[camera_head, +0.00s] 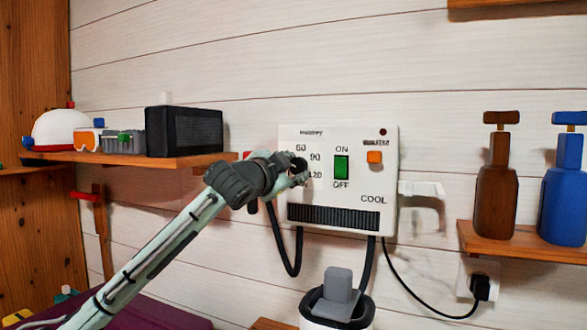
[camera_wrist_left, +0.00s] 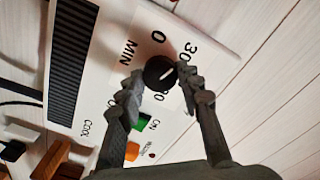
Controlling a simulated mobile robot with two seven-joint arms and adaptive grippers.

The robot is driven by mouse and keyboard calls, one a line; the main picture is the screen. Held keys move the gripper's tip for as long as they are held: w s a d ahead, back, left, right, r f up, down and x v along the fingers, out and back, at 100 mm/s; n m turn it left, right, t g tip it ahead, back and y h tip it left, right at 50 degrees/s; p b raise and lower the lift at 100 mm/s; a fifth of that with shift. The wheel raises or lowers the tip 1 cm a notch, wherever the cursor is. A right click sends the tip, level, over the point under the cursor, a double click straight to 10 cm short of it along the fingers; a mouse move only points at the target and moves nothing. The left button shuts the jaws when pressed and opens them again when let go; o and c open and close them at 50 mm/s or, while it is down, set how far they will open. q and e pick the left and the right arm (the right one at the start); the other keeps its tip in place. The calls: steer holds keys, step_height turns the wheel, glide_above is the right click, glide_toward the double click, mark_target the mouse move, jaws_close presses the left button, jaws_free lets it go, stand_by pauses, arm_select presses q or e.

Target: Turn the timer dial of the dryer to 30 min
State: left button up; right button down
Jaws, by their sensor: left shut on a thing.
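The white dryer (camera_head: 340,195) hangs on the wall, with a green ON/OFF switch (camera_head: 342,167) and an orange WARM button (camera_head: 374,157). In the left wrist view its black timer dial (camera_wrist_left: 160,72) sits between the fingertips of my left gripper (camera_wrist_left: 160,74), which is shut on it. A white mark on the dial slants toward the 30 side; its exact setting is hard to tell. The labels 0 and 30 show, and others are partly hidden by the fingers. In the head view my left gripper (camera_head: 299,172) covers most of the dial. My right gripper is not in view.
A wooden shelf (camera_head: 120,158) with a black box (camera_head: 184,131) and goggles is at left. A brown bottle (camera_head: 497,190) and a blue bottle (camera_head: 565,195) stand on a right shelf. A black hose (camera_head: 290,262) and a plugged-in cord (camera_head: 430,308) hang below the dryer.

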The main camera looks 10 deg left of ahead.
arm_select(q)
steer(key=shift+m, duration=0.8)
steer(key=o, duration=1.2)
steer(key=shift+c, duration=0.2)
steer(key=shift+s, duration=0.1)
steer(key=s+a, duration=0.2)
steer(key=s, duration=0.9)
steer(key=shift+s+a, duration=0.15)
steer(key=shift+s, duration=0.2)
